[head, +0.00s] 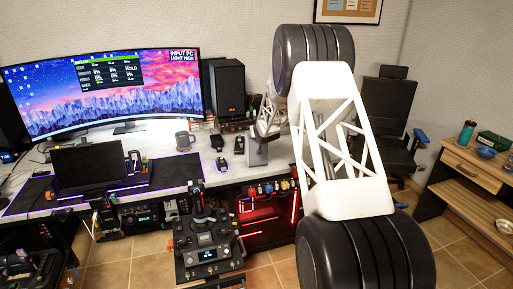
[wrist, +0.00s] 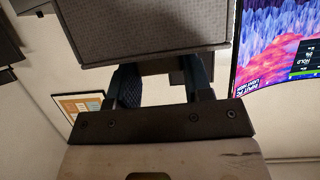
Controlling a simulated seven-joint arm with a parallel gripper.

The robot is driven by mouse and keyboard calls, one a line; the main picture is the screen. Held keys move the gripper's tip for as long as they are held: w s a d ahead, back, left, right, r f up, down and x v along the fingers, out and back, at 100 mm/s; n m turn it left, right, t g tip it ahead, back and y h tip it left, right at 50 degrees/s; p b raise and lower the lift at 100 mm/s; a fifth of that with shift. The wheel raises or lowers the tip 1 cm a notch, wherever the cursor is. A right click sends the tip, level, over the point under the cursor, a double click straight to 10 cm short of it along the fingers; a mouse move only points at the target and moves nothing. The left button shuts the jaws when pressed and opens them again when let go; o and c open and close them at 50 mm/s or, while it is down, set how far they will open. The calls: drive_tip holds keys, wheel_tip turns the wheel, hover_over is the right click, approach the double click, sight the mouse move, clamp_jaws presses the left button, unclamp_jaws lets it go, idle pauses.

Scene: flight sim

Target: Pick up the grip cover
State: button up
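I cannot make out the grip cover for certain in either view. Small dark items lie on the desk near its front edge, one of them a small dark piece (head: 221,164), too small to identify. In the wrist view my gripper (wrist: 160,86) has its two dark fingers apart, with an empty gap between them. It faces a dark speaker (wrist: 150,28), which fills the top of that upside-down view. In the head view my white lattice arm reaches over the right end of the desk, and the fingers cannot be made out clearly.
The desk (head: 75,207) carries a wide curved monitor (head: 105,90), a smaller dark screen (head: 92,168), a grey mug (head: 184,141) and a speaker (head: 227,90). A black control panel (head: 207,245) stands in front. A chair (head: 390,115) and wooden shelf unit (head: 470,185) are at right.

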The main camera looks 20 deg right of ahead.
drive_tip(key=c, duration=0.6)
drive_tip(key=shift+r, duration=0.15)
drive_tip(key=shift+c, duration=0.2)
drive_tip(key=shift+r, duration=1.35)
drive_tip(key=shift+s+r, duration=0.2)
drive_tip(key=shift+r, duration=0.15)
drive_tip(key=s+a+r, duration=0.1)
drive_tip(key=s+a, duration=0.1)
drive_tip(key=s, duration=1.3)
drive_tip(key=shift+s+a+r, duration=0.15)
drive_tip(key=shift+s+a, duration=0.05)
drive_tip(key=shift+a, duration=0.15)
